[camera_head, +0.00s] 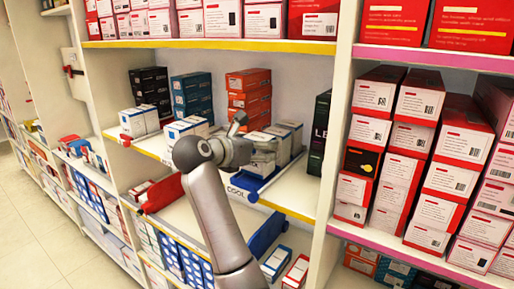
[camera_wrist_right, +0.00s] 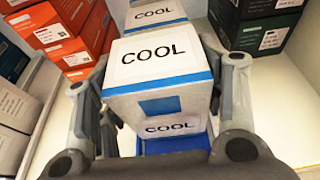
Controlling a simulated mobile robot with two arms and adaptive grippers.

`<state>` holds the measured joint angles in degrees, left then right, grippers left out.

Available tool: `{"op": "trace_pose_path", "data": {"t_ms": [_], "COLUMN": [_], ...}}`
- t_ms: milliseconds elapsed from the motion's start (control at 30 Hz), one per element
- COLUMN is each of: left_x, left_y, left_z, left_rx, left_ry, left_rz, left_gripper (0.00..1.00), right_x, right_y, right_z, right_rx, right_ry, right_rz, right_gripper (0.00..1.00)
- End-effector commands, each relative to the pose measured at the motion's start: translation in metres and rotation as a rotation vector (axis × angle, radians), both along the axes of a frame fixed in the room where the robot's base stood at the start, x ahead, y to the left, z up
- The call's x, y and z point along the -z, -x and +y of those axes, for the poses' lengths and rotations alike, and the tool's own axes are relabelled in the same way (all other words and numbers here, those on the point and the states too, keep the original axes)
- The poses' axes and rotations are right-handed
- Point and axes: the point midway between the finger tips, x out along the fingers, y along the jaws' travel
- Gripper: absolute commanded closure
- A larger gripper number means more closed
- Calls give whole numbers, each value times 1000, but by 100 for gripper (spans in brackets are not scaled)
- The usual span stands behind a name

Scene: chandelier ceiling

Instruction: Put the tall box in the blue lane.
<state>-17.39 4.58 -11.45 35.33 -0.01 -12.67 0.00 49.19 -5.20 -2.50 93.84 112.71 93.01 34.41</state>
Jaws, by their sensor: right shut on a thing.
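My right gripper (camera_head: 247,143) reaches into the middle shelf. Its fingers are shut on the sides of a white-and-blue COOL box (camera_wrist_right: 158,100), the front one in the right wrist view. In the head view my arm and gripper hide much of it. More COOL boxes (camera_wrist_right: 155,15) stand in a row behind it. The blue lane (camera_head: 262,188) shows below the row, and a bit of blue shows under the held box in the wrist view (camera_wrist_right: 172,145). I cannot tell whether the box touches the lane. My left gripper is not in view.
Orange boxes (camera_head: 249,92) and dark teal boxes (camera_head: 191,95) stand behind on the same shelf. A dark green box (camera_head: 319,132) stands by the right upright (camera_head: 338,115). Bare shelf (camera_wrist_right: 275,110) shows right of the held box.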

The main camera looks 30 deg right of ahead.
Motion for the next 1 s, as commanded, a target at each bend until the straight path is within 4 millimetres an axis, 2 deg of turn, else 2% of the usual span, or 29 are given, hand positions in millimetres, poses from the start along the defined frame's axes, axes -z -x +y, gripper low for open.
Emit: {"op": "trace_pose_path", "data": {"t_ms": [100, 500, 533, 700, 1000], "left_x": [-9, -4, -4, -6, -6], "left_y": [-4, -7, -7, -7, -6], "left_z": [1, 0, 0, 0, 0], "left_rx": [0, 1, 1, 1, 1], "left_ry": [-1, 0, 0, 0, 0], "left_rz": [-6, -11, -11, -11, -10], "left_gripper": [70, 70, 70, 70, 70], "right_x": [7, 16, 16, 15, 14], "right_y": [0, 0, 0, 0, 0], "right_z": [-1, 0, 0, 0, 0], "right_rx": [2, 1, 2, 2, 2], "right_ry": [3, 0, -1, 0, 0], "right_rz": [-1, -3, -2, -3, -3], "right_gripper": [69, 69, 37, 16, 16]}}
